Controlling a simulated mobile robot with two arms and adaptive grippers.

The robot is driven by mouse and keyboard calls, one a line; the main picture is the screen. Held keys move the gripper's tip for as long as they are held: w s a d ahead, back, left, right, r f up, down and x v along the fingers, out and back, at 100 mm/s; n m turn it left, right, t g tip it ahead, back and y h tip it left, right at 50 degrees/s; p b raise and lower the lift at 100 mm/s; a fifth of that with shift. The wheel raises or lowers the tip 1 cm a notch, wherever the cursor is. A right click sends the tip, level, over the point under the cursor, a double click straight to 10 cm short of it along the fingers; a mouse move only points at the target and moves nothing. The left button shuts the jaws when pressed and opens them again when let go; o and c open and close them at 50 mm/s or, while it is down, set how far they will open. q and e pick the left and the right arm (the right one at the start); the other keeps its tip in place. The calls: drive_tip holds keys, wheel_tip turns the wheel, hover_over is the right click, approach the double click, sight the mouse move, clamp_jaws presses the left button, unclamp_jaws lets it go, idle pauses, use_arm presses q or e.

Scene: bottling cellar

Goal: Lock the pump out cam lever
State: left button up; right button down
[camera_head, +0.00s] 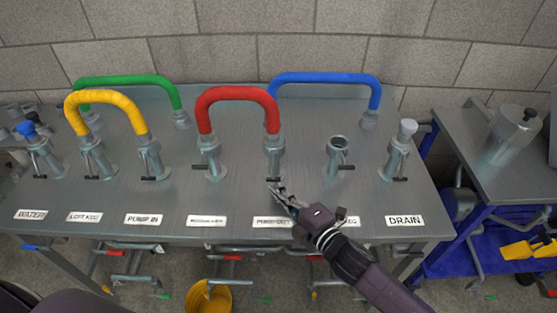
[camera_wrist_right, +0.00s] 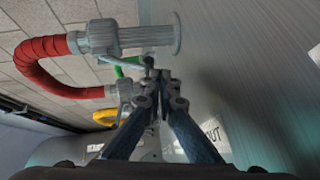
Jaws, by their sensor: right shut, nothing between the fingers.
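The pump out port (camera_head: 274,158) stands behind a partly covered label (camera_head: 270,222) reading "PUMP OUT". The right end of the red hose (camera_head: 238,94) is seated on it. Its cam lever (camera_head: 272,180) is low on the front; my fingertips partly cover it and I cannot tell its exact angle. My right gripper (camera_head: 277,190) is shut and empty, its tips right by the lever. In the wrist view, the gripper's closed fingers (camera_wrist_right: 158,78) point to just below the grey coupling (camera_wrist_right: 115,38) of the red hose (camera_wrist_right: 40,65). Contact is not clear. My left gripper is out of view.
Other ports carry a yellow hose (camera_head: 104,98), a green hose (camera_head: 128,80) and a blue hose (camera_head: 325,78). An uncovered port (camera_head: 338,158) and the capped drain port (camera_head: 400,152) stand to the right. A yellow bucket (camera_head: 208,297) is below the bench's front edge.

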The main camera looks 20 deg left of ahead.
drive_tip(key=shift+d, duration=0.1)
drive_tip(key=v, duration=1.2)
